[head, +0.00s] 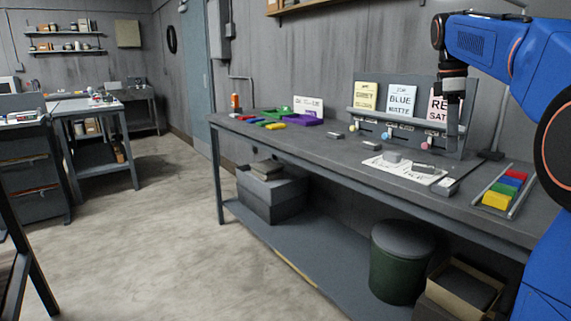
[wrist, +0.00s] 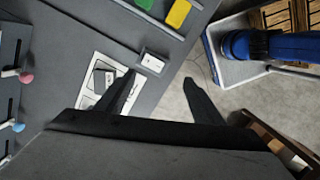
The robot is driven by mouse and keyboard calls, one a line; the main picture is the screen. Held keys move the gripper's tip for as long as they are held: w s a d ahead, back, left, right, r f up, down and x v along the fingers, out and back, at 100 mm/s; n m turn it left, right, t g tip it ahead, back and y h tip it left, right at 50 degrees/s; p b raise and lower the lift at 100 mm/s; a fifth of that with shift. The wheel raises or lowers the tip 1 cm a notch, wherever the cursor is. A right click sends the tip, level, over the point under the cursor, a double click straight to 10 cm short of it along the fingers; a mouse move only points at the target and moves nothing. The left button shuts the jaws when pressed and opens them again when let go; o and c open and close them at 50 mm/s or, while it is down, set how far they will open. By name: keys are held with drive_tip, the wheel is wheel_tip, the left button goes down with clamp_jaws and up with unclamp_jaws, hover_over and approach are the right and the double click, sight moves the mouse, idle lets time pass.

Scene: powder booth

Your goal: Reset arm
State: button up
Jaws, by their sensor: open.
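My blue arm (head: 500,50) reaches in from the right in the head view, its dark wrist hanging over the long grey workbench (head: 340,150). In the wrist view my gripper (wrist: 159,80) is open, with its two dark fingers spread wide and nothing between them. The left finger shows over the bench top near a small grey block with a white label (wrist: 152,62). The right finger shows over the floor beyond the bench edge. In the head view the fingertips are hard to make out against the dark panel.
Three cards stand on the back panel, one reading BLUE MATTE (head: 401,101). A white printed sheet (head: 375,163) lies on the bench. Coloured blocks (head: 497,200) sit between rails at right, and a purple tray (head: 306,120) stands at left. A green bin (head: 400,270) stands below.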

drive_tip(key=s+a+f+m+t, duration=0.1)
drive_tip(key=s+a+f+m, duration=0.3)
drive_tip(key=s+f, duration=0.6)
drive_tip(key=s+a+f+m+t+y, duration=0.1)
drive_tip(key=s+a+f+m, duration=0.3)
drive_tip(key=s+f, duration=0.6)
drive_tip(key=s+a+f+m+t, duration=0.3)
drive_tip(key=s+a+f, duration=0.2)
drive_tip(key=s+f, duration=0.5)
drive_tip(key=shift+s+a+f+m, duration=0.15)
drive_tip(key=shift+s+a+m, duration=0.1)
drive_tip(key=shift+s+m, duration=0.15)
